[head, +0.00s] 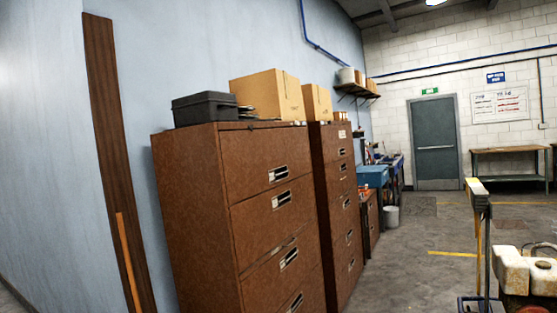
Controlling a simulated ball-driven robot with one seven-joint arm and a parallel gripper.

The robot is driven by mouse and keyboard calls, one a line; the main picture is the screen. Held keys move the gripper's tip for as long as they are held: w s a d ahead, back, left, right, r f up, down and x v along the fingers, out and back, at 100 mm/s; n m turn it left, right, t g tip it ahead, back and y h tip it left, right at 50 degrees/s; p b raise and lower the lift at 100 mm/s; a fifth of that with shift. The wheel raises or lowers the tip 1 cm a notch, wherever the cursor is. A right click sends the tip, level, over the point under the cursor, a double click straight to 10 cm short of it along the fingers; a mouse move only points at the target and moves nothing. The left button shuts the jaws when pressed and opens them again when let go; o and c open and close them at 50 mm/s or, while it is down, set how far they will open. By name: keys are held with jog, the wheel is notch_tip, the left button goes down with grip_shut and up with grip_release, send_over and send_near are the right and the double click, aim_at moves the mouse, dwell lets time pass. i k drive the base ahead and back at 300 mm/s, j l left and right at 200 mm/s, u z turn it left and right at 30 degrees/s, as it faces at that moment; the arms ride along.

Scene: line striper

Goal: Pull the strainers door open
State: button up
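A machine (525,272) with an off-white tank-like body is partly in view at the lower right corner, cut off by the frame's edge. It may be the line striper. A yellow-topped upright post (479,205) stands at its left side. I cannot make out a strainers door on the visible part. My gripper is not in view.
Brown filing cabinets (200,215) stand along the blue wall, with a black case (204,108) and cardboard boxes (268,95) on top. A dark wooden plank (108,130) leans left of them. Open concrete floor (410,265) lies between cabinets and machine. A grey door (434,142) is at the back.

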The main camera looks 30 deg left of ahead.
aim_at(255, 162)
jog(key=i+j, duration=0.35)
jog(key=i+j+u, duration=0.1)
jog(key=i+j, duration=0.2)
jog(key=i, duration=0.25)
jog(key=i+j, duration=0.3)
jog(key=i, duration=0.15)
jog(key=i+j+u, duration=0.1)
jog(key=i+j, duration=0.2)
jog(key=i, duration=0.2)
jog(key=i+j, duration=0.25)
jog(key=i, duration=0.2)
jog(key=i+j+u, duration=0.1)
jog(key=i+j, duration=0.15)
jog(key=i, duration=0.25)
jog(key=i+j, duration=0.2)
jog(key=i, duration=0.25)
jog(key=i+j, duration=0.2)
jog(key=i, duration=0.3)
jog(key=j+u, duration=0.05)
